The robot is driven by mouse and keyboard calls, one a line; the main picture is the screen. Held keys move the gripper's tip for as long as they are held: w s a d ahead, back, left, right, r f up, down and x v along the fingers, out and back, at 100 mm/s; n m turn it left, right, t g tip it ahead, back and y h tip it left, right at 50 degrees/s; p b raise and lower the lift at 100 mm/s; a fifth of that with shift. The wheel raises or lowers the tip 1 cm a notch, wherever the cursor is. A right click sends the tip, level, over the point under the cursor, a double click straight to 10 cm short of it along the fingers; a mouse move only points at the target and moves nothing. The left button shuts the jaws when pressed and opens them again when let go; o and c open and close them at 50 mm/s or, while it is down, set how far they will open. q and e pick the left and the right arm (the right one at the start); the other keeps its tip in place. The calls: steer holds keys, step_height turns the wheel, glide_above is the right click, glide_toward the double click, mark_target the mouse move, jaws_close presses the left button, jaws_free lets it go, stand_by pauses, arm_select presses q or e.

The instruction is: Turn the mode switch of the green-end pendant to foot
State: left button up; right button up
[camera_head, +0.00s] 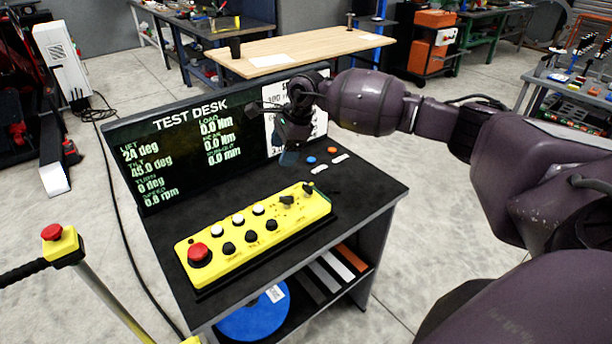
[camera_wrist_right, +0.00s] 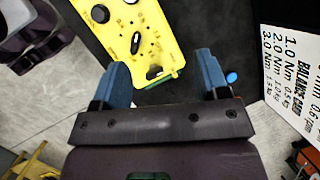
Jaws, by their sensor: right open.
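The yellow pendant (camera_head: 232,252) lies on the black desk top, with a red mushroom button (camera_head: 198,253) at its left end and black and white buttons along it. Two black turn knobs, one (camera_head: 287,200) further in and one (camera_head: 308,188) at the far right end, stand there; their labels are too small to read.
A display panel (camera_head: 170,150) reading TEST DESK stands behind the pendant, with a white card (camera_head: 312,130) at its right. Blue and red buttons lie right of the gripper. A yellow box with a red button (camera_head: 52,232) tops a post at left.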

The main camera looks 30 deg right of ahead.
mark_target(307, 185)
steer(key=s+d+f+n+g+h, duration=0.2)
steer(key=s+d+n+h, duration=0.1)
steer(key=d, duration=0.3)
steer(key=f, duration=0.3)
steer(key=f+p, duration=0.1)
steer(key=f, duration=0.6)
steer(key=shift+w+a+f, duration=0.15)
steer(key=shift+w+a, duration=0.1)
steer(key=c, duration=0.9)
